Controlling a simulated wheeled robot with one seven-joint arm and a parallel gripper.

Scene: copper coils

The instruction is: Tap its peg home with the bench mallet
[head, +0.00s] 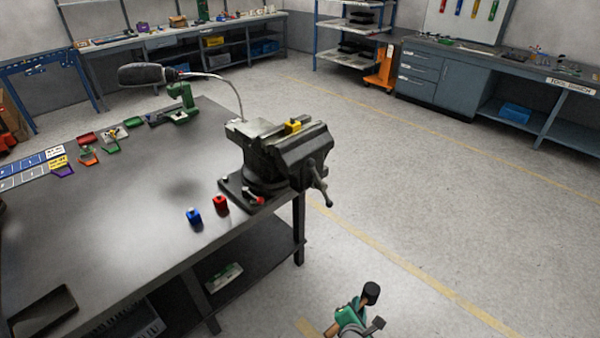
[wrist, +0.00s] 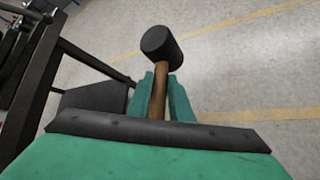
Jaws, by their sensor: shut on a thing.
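My gripper (head: 358,308) is at the bottom of the head view, out over the floor to the right of the workbench. It is shut on the mallet's wooden handle (wrist: 158,100), between green fingers in the wrist view. The mallet's black head (wrist: 163,45) sticks out past the fingertips; it also shows in the head view (head: 371,292). A yellow piece (head: 293,126) sits in the jaws of the dark bench vise (head: 285,155). A blue block (head: 194,216) and a red block (head: 220,204) stand on the bench near the vise. I cannot tell which holds the peg.
The workbench (head: 140,215) has a clear middle. Small coloured bins (head: 88,156), a lamp (head: 146,74) and a green tool (head: 182,104) stand toward its far side. The vise handle (head: 319,183) juts past the bench edge. Open floor (head: 440,210) lies to the right.

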